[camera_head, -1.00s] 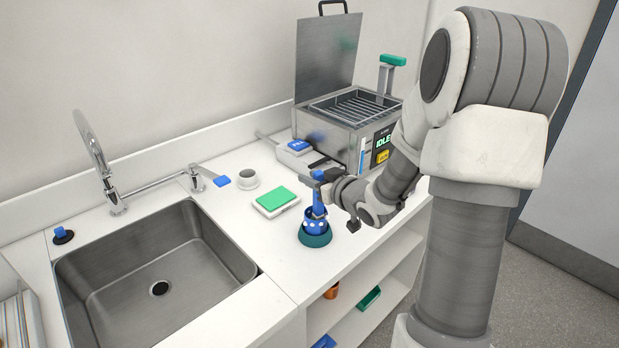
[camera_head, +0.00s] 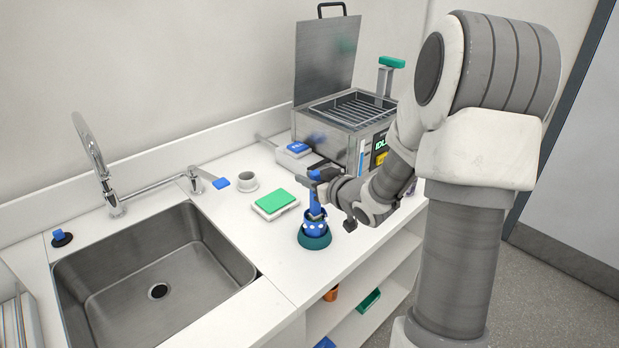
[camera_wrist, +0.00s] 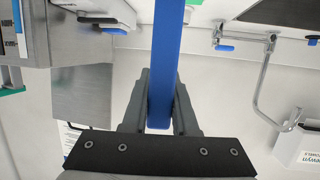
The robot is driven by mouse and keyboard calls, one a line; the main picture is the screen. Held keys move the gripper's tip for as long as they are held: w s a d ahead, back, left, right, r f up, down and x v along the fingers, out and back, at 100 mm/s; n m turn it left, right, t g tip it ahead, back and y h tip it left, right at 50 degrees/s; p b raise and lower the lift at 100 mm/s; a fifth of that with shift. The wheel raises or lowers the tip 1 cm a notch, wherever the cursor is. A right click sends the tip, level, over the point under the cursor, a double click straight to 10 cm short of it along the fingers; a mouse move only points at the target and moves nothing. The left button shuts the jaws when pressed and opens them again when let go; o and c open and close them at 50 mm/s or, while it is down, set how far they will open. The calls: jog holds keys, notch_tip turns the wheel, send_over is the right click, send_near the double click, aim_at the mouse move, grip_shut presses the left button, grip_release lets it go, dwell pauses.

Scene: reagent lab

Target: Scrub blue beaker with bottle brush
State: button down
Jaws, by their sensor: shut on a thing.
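The blue beaker (camera_head: 313,227) with pale spots stands upright in a dark teal round holder (camera_head: 315,241) near the front edge of the counter, right of the sink. My gripper (camera_head: 318,183) is directly above it, shut on the blue handle of the bottle brush (camera_head: 315,204). In the wrist view the blue handle (camera_wrist: 165,60) runs between the two fingers of my gripper (camera_wrist: 160,105). The brush points down into the beaker; its bristle end is hidden inside.
A green-topped sponge (camera_head: 275,201) and a white cup (camera_head: 246,180) lie behind the beaker. A metal sink (camera_head: 150,270) is at left. A metal bath (camera_head: 345,125) with raised lid stands at back right. Open shelves (camera_head: 350,300) are below the counter edge.

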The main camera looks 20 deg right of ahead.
jog(key=shift+s+a+r, duration=0.1)
jog(key=shift+s+r, duration=0.05)
notch_tip(320, 180, up, 11)
jog(key=p, duration=0.9)
jog(key=shift+f, duration=0.2)
dwell(1.0)
